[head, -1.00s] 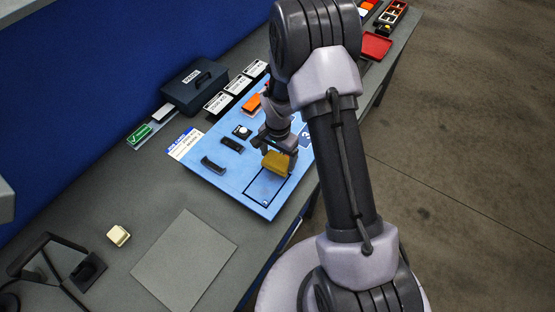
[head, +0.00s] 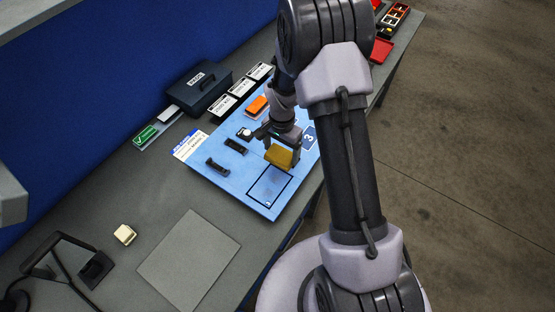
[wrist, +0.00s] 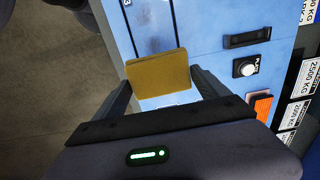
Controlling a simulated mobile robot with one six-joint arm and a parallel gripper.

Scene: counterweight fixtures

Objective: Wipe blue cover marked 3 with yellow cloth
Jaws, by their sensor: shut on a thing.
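The blue cover (head: 240,182) marked 3 lies on the bench, with its dark-outlined rectangle showing just in front of the cloth. The yellow cloth (head: 280,156) is a folded block held between the fingers of my gripper (head: 283,146). In the wrist view the cloth (wrist: 158,74) spans between both fingers, in front of the blue cover (wrist: 205,22). My gripper is shut on the cloth and sits over the right part of the cover. I cannot tell whether the cloth touches the surface. The cloth hides a part of the cover beneath it.
Black handles (head: 217,167) and a white round knob (head: 244,133) stand up from the cover. An orange block (head: 257,104) and weight labels (head: 240,88) lie behind, near a dark box (head: 198,85). A grey mat (head: 189,259) and a cream block (head: 124,235) are at front left.

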